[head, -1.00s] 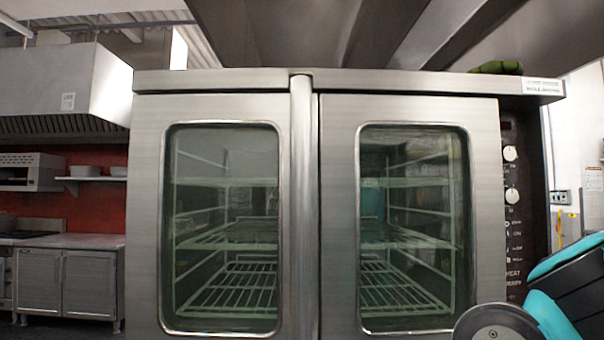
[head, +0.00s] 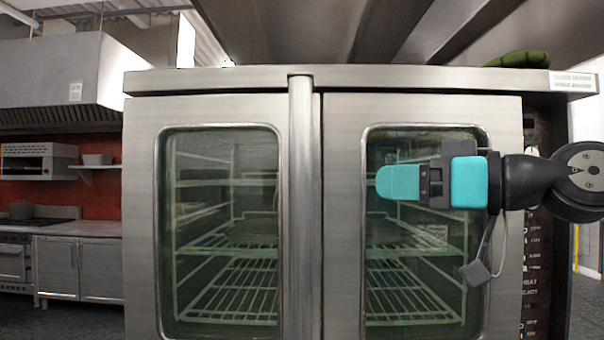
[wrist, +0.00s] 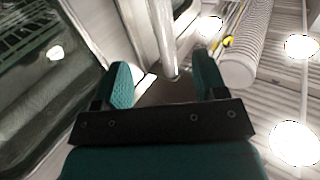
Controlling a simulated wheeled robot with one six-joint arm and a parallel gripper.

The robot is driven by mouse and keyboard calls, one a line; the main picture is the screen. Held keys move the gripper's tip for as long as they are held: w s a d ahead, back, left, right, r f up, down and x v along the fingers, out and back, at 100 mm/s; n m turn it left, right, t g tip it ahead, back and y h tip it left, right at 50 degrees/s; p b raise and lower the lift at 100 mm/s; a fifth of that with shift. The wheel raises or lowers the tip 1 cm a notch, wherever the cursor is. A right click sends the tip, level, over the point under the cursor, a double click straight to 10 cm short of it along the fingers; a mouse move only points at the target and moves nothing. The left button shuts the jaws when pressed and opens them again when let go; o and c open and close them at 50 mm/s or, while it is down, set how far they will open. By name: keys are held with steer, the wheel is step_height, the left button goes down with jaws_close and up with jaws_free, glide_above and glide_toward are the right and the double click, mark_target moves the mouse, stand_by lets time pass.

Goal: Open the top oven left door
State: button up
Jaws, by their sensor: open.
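The top oven's left door (head: 142,210) is steel with a tall window (head: 220,230) and looks shut. A vertical round handle bar (head: 301,200) runs down its right edge, beside the right door (head: 342,230), which also looks shut. My gripper (head: 385,182), with teal fingers, is in front of the right door's window, right of the handle and apart from it. In the wrist view my gripper (wrist: 160,85) has its two fingers spread with nothing between them. The handle bar (wrist: 163,40) shows beyond the fingertips, between them in the picture.
A control panel (head: 535,240) is on the oven's right side. A green object (head: 518,59) lies on the oven top. A counter with cabinets (head: 78,265) and a hood (head: 75,80) stand at left. Dark floor (head: 75,315) shows at lower left.

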mark_target(310, 183)
steer(key=p+x, duration=0.7)
steer(key=x, duration=0.8)
steer(key=shift+w+a+f+p, duration=0.2)
steer(key=shift+a+p, duration=0.1)
steer(key=shift+a, duration=0.1)
jaws_close()
steer(key=shift+s, duration=0.1)
